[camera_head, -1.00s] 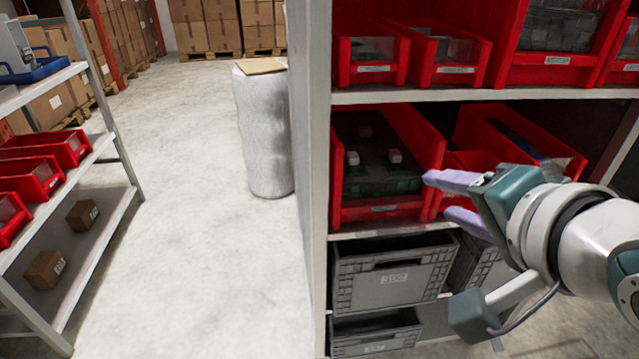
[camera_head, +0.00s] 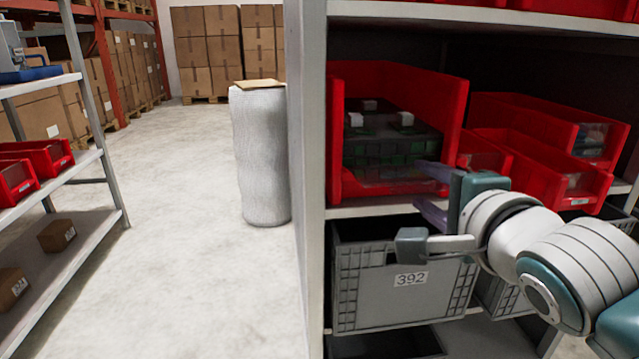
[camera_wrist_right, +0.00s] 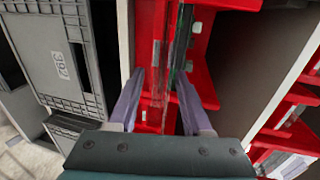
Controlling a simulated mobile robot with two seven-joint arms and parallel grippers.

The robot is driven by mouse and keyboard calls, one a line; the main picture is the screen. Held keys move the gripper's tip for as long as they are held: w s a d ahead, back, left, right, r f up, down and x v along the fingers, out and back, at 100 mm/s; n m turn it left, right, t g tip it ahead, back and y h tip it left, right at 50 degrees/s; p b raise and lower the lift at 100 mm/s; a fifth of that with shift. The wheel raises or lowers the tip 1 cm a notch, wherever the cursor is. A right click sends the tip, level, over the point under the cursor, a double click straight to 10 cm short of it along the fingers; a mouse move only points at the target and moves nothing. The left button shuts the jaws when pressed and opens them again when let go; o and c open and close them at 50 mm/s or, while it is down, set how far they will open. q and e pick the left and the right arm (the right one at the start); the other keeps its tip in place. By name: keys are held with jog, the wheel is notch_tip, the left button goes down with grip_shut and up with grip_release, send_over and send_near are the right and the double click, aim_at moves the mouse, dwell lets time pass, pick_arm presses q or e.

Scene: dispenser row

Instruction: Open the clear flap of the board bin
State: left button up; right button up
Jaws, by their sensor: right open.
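The board bin (camera_head: 452,110) is a red bin on the middle shelf, at its left end. Dark green boards (camera_head: 380,147) with white blocks on top show inside it. Its clear flap (camera_head: 375,180) covers the front and looks closed. My right gripper (camera_head: 430,190) is at the bin's front right, its purple fingers pointing left. In the right wrist view the open fingers (camera_wrist_right: 160,80) lie on either side of the bin's front edge and the clear flap (camera_wrist_right: 168,45), with nothing clamped. I cannot tell whether a finger touches the flap. My left gripper is out of view.
More red bins (camera_head: 560,180) stand to the right on the same shelf. A grey crate (camera_head: 400,285) labelled 392 sits just below. The rack's side panel (camera_head: 307,160) borders the left. A wrapped roll (camera_head: 262,155) stands on the open floor beyond.

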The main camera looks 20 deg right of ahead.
jog(key=shift+b+x, duration=0.6)
jog(key=shift+x, duration=1.75)
jog(key=shift+c, duration=0.2)
jog(key=shift+f, duration=0.1)
grip_shut()
jog(key=shift+s+f, duration=0.1)
jog(key=shift+f, duration=0.15)
